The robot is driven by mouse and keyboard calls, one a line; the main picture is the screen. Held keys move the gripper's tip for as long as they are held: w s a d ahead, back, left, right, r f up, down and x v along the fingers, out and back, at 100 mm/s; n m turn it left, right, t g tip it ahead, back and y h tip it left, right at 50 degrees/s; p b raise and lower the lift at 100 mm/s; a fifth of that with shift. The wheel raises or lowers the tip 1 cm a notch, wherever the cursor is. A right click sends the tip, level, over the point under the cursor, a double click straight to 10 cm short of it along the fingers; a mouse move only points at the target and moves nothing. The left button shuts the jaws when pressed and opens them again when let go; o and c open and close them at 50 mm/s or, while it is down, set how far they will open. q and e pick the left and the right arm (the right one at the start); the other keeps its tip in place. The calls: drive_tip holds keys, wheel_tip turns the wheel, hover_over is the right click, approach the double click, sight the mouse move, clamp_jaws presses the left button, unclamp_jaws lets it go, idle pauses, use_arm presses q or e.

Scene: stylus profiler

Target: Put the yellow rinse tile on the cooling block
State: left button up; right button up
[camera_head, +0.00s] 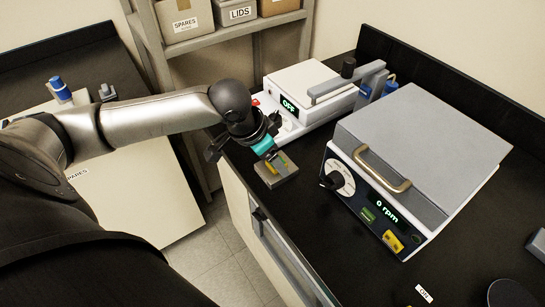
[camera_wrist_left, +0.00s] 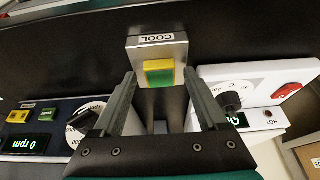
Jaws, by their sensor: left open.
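The cooling block (camera_head: 277,181) is a small grey metal block near the front edge of the black bench. In the left wrist view the cooling block (camera_wrist_left: 158,48) carries a label reading COOL. In the head view only a bit of yellow shows on the block, partly hidden by the gripper. My left gripper (camera_wrist_left: 160,88) is open, its fingers apart on either side of the tile, apparently not touching it. My right gripper is not in view.
A white hotplate unit (camera_head: 305,90) reading OFF stands just behind the block. A large centrifuge (camera_head: 420,150) reading 0 rpm, with a grey lid and handle, stands to the right. Bare black bench lies between the block and centrifuge. Shelves with boxes (camera_head: 184,19) stand behind.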

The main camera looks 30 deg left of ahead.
use_arm(q)
drive_tip(key=p+v, duration=0.2)
drive_tip(key=v, duration=1)
drive_tip(key=shift+r+p, duration=0.15)
drive_tip(key=shift+p, duration=0.25)
